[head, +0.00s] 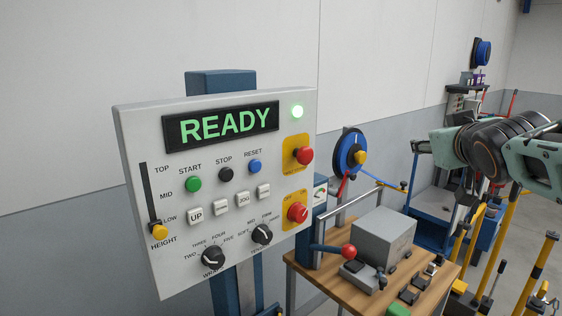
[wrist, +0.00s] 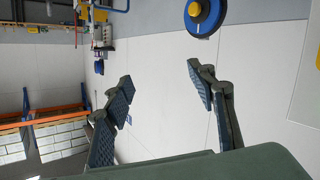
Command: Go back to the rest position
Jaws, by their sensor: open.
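My gripper (wrist: 160,78) shows in the wrist view with its two dark padded fingers spread wide apart. Nothing is between them, and behind them is a pale wall. My arm reaches in from the right edge of the head view, well to the right of the control panel (head: 145,121) and apart from it; I cannot make out the fingers clearly there.
A wooden bench (head: 318,279) with a grey box (head: 384,236) and a red-knobbed lever (head: 348,252) stands right of the panel. A blue reel (head: 345,152) hangs on the wall; a blue reel also shows in the wrist view (wrist: 193,26). Yellow posts (head: 537,272) stand at the right.

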